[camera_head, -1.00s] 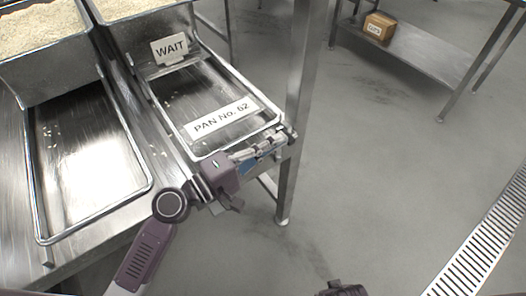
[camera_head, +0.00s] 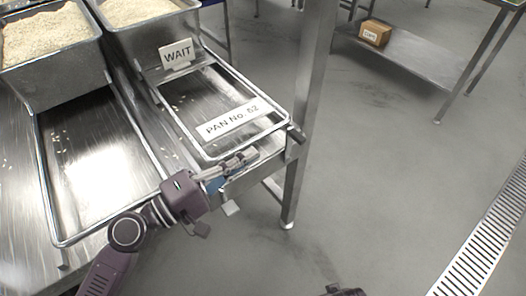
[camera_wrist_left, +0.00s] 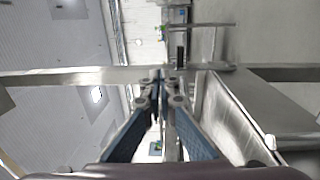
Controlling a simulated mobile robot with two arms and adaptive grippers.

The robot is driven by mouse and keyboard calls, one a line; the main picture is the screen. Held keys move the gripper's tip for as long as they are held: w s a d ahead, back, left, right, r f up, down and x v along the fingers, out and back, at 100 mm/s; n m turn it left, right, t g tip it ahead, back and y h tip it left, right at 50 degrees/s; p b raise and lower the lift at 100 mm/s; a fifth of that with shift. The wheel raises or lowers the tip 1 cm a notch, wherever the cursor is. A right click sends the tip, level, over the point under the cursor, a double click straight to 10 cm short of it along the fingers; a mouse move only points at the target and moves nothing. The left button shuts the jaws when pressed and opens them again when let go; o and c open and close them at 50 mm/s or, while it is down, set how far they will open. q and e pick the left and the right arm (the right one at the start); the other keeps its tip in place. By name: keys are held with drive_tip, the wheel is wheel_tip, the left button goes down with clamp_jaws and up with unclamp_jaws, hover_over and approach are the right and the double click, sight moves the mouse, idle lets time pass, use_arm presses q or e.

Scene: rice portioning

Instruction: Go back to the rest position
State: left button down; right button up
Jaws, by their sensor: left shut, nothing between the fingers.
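My left gripper (camera_head: 246,157) is shut and empty. In the head view it is by the front right corner of the tray (camera_head: 203,158) with the "PAN No. 62" label (camera_head: 232,120); I cannot tell whether it touches the edge. In the left wrist view its two blue-padded fingers (camera_wrist_left: 165,78) come together at the tips. My right gripper does not show clearly; only a dark part of my body is at the bottom edge of the head view.
Two metal pans of rice (camera_head: 50,36) stand at the back left. A "WAIT" sign (camera_head: 177,55) stands behind the labelled tray. Another empty tray (camera_head: 48,192) lies to the left. A cardboard box (camera_head: 375,33) sits on a far shelf.

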use_arm(q)
drive_tip(key=shift+s+a+r, duration=0.25)
drive_tip(key=shift+s+a, duration=0.5)
drive_tip(key=shift+a, duration=0.2)
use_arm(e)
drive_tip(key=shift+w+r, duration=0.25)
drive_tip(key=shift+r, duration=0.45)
